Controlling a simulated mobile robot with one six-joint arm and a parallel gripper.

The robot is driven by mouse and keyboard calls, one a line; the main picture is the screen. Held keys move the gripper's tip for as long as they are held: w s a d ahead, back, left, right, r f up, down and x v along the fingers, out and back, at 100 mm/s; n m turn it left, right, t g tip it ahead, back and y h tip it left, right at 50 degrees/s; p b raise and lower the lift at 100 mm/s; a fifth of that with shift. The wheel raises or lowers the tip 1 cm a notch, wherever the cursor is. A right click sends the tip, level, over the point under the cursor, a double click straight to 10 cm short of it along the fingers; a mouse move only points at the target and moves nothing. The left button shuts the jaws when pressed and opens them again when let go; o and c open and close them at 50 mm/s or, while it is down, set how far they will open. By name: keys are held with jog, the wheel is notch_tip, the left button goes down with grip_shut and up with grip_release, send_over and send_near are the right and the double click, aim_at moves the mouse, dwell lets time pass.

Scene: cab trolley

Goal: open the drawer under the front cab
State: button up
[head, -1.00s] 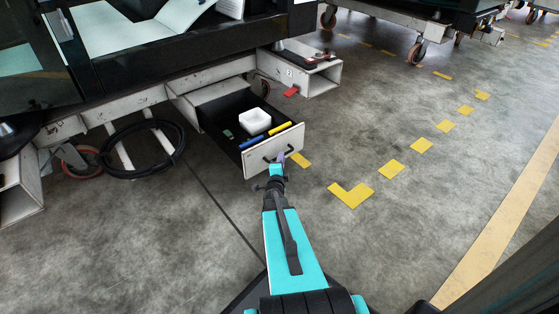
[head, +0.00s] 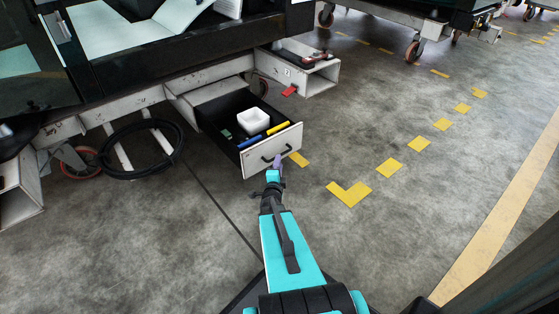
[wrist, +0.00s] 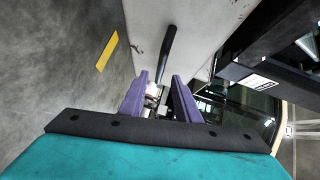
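The drawer (head: 248,162) under the front cab (head: 170,45) is pulled well out, its inside showing. Its pale front has a dark bar handle (head: 268,158). In the wrist view the drawer front (wrist: 205,25) fills the upper middle, with the handle (wrist: 170,45) running down it. My gripper (head: 278,165) is just in front of the handle's right part. In the wrist view the two purple fingers of my gripper (wrist: 160,78) stand apart, with the handle's lower end showing between their tips. I cannot tell whether they touch it.
The drawer holds a white container (head: 253,121), a yellow item (head: 278,128) and a blue item (head: 251,141). Yellow floor marks (head: 350,193) lie to the right, where the floor is open.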

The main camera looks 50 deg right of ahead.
jog(key=p+v, duration=0.2)
jog(key=v, duration=0.7)
jog(key=shift+s+a+p, duration=0.2)
jog(key=shift+s+p, duration=0.05)
jog(key=shift+p, duration=0.15)
jog(key=shift+r, duration=0.2)
